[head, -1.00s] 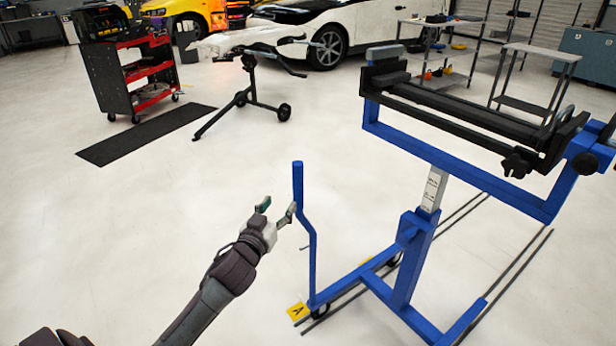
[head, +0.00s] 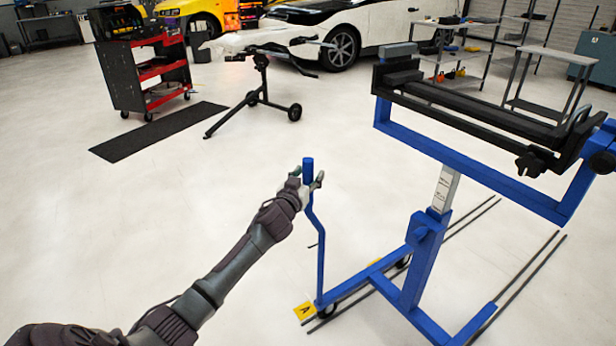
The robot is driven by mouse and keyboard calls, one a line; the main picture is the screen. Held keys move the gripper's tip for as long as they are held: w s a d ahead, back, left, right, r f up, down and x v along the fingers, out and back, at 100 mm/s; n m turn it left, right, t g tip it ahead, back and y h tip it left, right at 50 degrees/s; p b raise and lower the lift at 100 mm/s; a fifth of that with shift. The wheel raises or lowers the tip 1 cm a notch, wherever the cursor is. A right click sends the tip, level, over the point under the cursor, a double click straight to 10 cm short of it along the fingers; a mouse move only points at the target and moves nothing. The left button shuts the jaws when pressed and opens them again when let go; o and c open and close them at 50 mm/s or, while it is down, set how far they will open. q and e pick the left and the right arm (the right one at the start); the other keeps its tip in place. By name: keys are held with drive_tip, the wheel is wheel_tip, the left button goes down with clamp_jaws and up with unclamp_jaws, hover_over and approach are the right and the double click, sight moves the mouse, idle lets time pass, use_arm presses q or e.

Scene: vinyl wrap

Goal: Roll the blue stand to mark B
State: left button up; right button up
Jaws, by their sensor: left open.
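The blue stand (head: 421,262) is on the right, a wheeled frame with a black roller bed (head: 480,108) on top. Its upright blue handle post (head: 320,254) rises at its left end. My left gripper (head: 309,178) is open at the top of this post, with its fingers on either side of it. I cannot tell whether they touch it. A yellow mark lettered A (head: 304,311) lies on the floor by the post's foot. Mark B is not in view. My right gripper is not in view.
Dark rails (head: 520,276) run along the floor under the stand. A black work stand (head: 259,92), a dark mat (head: 160,131) and a red-and-black tool cart (head: 147,78) stand farther back left. The pale floor between is clear.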

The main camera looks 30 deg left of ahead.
use_arm(q)
clamp_jaws()
idle(0.4)
